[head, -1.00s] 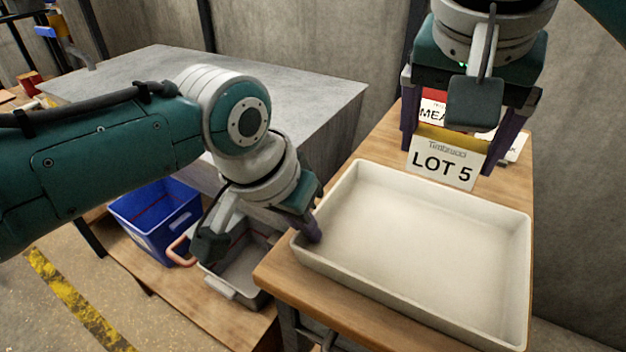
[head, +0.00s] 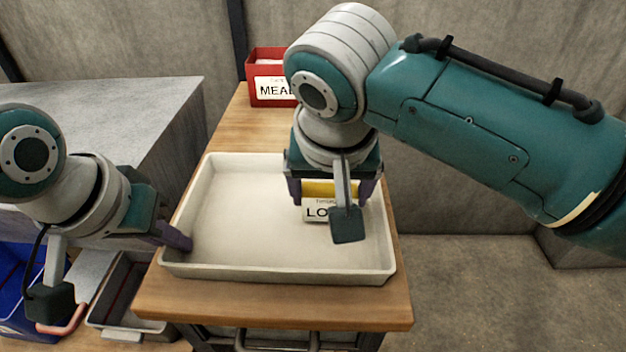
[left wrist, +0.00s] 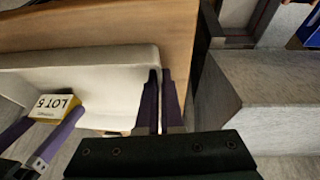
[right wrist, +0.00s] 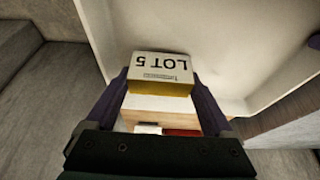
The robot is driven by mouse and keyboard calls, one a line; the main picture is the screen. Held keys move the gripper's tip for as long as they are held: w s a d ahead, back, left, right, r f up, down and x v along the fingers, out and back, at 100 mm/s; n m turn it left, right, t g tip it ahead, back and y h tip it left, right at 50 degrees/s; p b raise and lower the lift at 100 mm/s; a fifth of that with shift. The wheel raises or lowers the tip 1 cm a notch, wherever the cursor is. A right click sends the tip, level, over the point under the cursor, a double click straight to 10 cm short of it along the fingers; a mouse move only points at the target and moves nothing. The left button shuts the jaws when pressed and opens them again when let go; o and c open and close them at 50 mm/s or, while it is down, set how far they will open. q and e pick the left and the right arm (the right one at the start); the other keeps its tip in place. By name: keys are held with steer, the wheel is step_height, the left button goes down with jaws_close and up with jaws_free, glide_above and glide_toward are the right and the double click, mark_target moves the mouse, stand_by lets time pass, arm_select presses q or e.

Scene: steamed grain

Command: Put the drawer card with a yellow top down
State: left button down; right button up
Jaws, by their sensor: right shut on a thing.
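The drawer card (head: 316,212), white with "LOT 5" on it and a yellow top, is held between the fingers of my right gripper (head: 335,192). In the head view it is over the right part of the cream tray (head: 212,262); part of it is hidden behind my wrist. It also shows in the right wrist view (right wrist: 160,67) and the left wrist view (left wrist: 58,103). I cannot tell whether it touches the tray floor. My left gripper (head: 178,236) is at the tray's left wall, its fingers close together, one on each side of the wall.
A red bin (head: 262,92) with a "MEAL" label stands at the back of the wooden table (head: 280,310). A grey block stands left of the table. A blue crate (head: 14,280) and a grey bin (head: 118,300) are lower left. The tray's middle is clear.

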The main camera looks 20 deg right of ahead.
steer(key=shift+f, duration=0.55)
steer(key=o, duration=1.1)
steer(key=shift+f, duration=0.15)
steer(key=v, duration=1.2)
steer(key=shift+a+r, duration=0.1)
steer(key=shift+r, duration=0.1)
